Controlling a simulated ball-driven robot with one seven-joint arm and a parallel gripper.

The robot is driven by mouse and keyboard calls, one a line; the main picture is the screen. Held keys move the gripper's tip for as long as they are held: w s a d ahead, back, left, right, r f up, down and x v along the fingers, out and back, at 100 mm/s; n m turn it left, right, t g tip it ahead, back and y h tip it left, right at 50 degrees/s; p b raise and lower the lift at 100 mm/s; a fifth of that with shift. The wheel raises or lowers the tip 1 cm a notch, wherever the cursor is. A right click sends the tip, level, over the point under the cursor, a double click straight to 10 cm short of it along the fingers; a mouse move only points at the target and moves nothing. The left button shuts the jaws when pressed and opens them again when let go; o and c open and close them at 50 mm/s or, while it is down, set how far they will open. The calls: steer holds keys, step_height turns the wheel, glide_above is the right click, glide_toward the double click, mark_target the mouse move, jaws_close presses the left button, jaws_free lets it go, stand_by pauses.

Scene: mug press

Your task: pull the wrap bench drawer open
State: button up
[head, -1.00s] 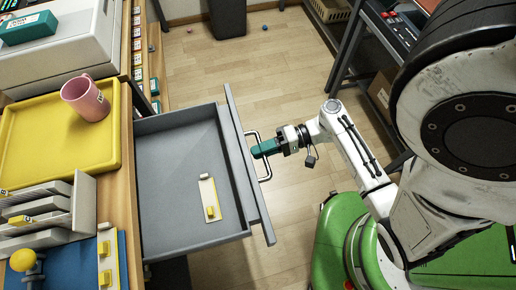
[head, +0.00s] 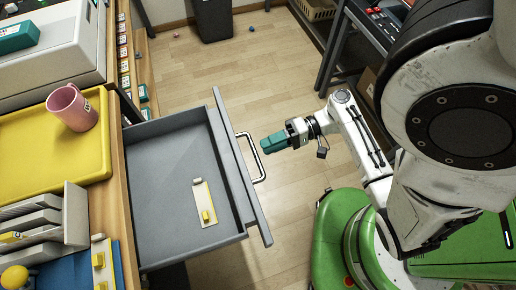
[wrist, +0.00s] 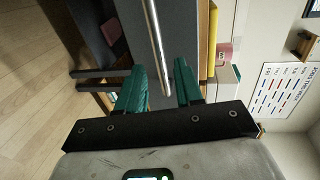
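The wrap bench drawer (head: 165,200) is grey and stands pulled well out from the bench (head: 121,185), its inside showing in the head view. Its metal bar handle (head: 257,160) is on the front panel (head: 240,165). My gripper (head: 265,143), with teal fingers, is just right of the handle and apart from it. In the wrist view, the two fingers are spread and empty (wrist: 160,82), and the handle bar (wrist: 157,45) shows ahead of the gap between them.
A flat cream piece with a yellow block (head: 206,205) lies in the drawer. A yellow tray (head: 50,150) with a pink mug (head: 75,110) is on the bench. A dark bin (head: 211,20) stands at the back.

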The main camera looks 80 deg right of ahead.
steer(key=shift+v, duration=2.7)
steer(key=shift+w, duration=0.1)
steer(key=w+a+r+n+g+h+p, duration=0.1)
steer(key=w+a+r+n+g+p, duration=0.4)
steer(key=a+g+p, duration=0.45)
steer(key=w+a+r+n+g+h+p, duration=0.1)
steer(key=w+r+n+g+h+p, duration=0.15)
steer(key=r+h+p, duration=0.35)
steer(key=w+a+r+n+g+h+p, duration=0.1)
steer(key=w+a+r+n+p, duration=0.2)
steer(key=r, duration=0.5)
steer(key=shift+n, duration=0.35)
steer(key=f+b, duration=0.2)
steer(key=f, duration=0.1)
steer(key=d+f+b, duration=0.1)
steer(key=f, duration=0.1)
steer(key=shift+s+b, duration=0.1)
steer(key=shift+b, duration=0.3)
